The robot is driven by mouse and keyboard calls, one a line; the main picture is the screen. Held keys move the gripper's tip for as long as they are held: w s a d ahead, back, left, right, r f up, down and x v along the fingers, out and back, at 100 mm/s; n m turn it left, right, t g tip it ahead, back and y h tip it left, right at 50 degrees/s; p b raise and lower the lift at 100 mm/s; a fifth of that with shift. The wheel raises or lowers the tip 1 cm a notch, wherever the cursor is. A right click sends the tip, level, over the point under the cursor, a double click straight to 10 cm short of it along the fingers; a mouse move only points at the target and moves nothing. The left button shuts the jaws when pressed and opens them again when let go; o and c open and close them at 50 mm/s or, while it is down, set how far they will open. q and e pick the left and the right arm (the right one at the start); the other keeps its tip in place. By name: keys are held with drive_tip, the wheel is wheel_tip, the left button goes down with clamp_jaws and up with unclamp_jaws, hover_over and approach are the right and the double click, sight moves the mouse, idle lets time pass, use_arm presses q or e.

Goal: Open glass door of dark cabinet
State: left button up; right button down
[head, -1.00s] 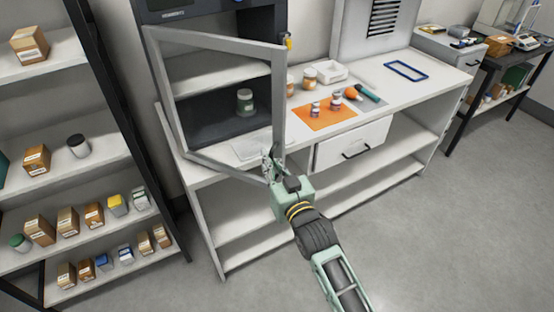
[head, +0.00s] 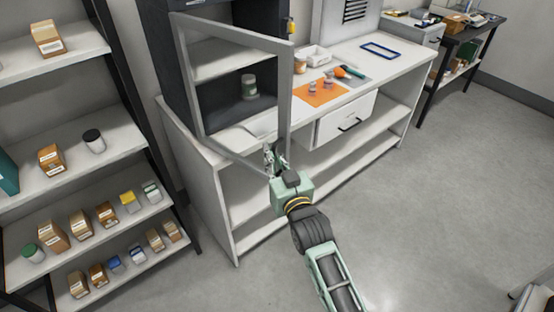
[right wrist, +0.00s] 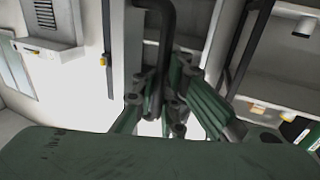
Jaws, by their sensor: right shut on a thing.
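The dark cabinet (head: 262,14) stands on the white bench in the head view. Its glass door (head: 287,100), a grey frame around a clear pane, is swung outward from its left side and stands ajar. My right gripper (head: 273,158) is at the lower free edge of the door. In the right wrist view its fingers (right wrist: 167,95) are closed around the dark bar handle (right wrist: 168,35). My left gripper is not in view.
The white bench (head: 375,63) carries an orange mat (head: 312,97) with small jars, a white tray (head: 313,56) and a blue frame (head: 380,49). A shelf rack (head: 75,145) with boxes stands at the left.

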drive_tip(key=c, duration=2.2)
unclamp_jaws()
drive_tip(key=shift+d+f, duration=0.2)
drive_tip(key=shift+d, duration=0.05)
drive_tip(key=o, duration=0.4)
drive_tip(key=shift+s+d+r, duration=0.15)
drive_tip(key=shift+s, duration=0.05)
drive_tip(key=shift+c, duration=0.2)
drive_tip(key=shift+w+a, duration=0.1)
drive_tip(key=shift+a, duration=0.1)
drive_tip(key=v, duration=1.2)
